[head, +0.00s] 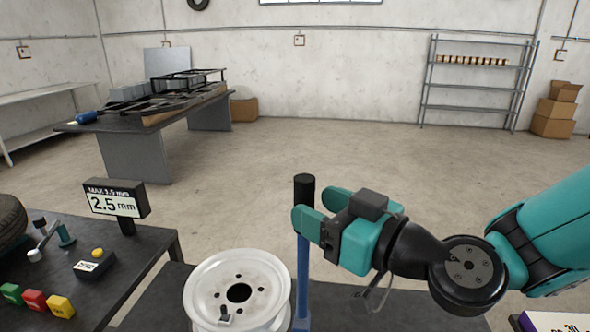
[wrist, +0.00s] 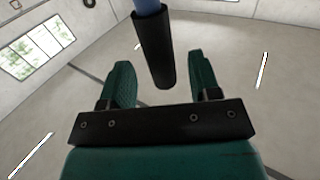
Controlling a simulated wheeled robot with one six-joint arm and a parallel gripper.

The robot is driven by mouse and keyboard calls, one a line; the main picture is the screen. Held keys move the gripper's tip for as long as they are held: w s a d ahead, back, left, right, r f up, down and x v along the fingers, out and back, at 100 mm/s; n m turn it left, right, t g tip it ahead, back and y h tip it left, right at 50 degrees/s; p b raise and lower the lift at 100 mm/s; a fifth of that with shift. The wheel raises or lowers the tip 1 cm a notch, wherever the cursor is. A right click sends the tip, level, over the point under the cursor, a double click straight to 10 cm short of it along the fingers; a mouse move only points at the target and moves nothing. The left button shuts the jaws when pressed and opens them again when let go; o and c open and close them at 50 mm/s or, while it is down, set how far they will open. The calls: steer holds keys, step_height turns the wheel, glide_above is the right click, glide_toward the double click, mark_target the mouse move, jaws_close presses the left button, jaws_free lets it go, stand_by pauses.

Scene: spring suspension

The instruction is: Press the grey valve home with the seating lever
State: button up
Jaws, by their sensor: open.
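The seating lever stands upright, with a black grip (head: 304,188) on a blue shaft (head: 302,262). My gripper (head: 318,206) is open at the grip, and its near finger hides part of it. In the wrist view the grip (wrist: 154,48) shows between the two spread fingers of my gripper (wrist: 162,75), with gaps on both sides. A white wheel rim (head: 205,283) lies flat just left of the shaft. The grey valve (head: 225,314) stands in the rim near its front edge; how deep it sits I cannot tell.
The dark table (head: 150,250) at left holds a display (head: 116,204) reading "MAX 1.5 mm" and "2.5 mm", a yellow-button box (head: 94,263) and coloured blocks (head: 35,300). A dark bench surface (head: 345,308) lies under the rim. Open floor lies behind.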

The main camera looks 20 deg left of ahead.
mark_target(295, 196)
steer(key=p+x, duration=0.2)
steer(key=x, duration=0.2)
steer(key=shift+r, duration=0.15)
steer(key=shift+w+a+f, duration=0.15)
steer(key=shift+a+f, duration=0.05)
steer(key=shift+a, duration=0.25)
jaws_close()
